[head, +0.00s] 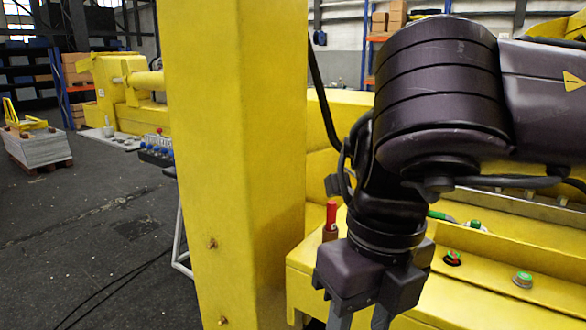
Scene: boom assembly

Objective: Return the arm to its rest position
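My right arm, dark purple-grey, comes in from the right edge and bends down in front of the yellow machine. Its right gripper (361,315) points down at the bottom edge, to the right of a thick yellow post (235,160). The upper parts of its two fingers show with a gap between them. The fingertips are cut off by the frame, so I cannot tell whether it holds anything. My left arm and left gripper are not in view.
A yellow console (490,295) lies right of the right gripper, with a green button (523,279) and a red-and-black button (453,258). A red-topped handle (331,216) stands close behind the gripper. Open grey floor (80,220) lies left of the post, with a pallet stack (38,146) farther back.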

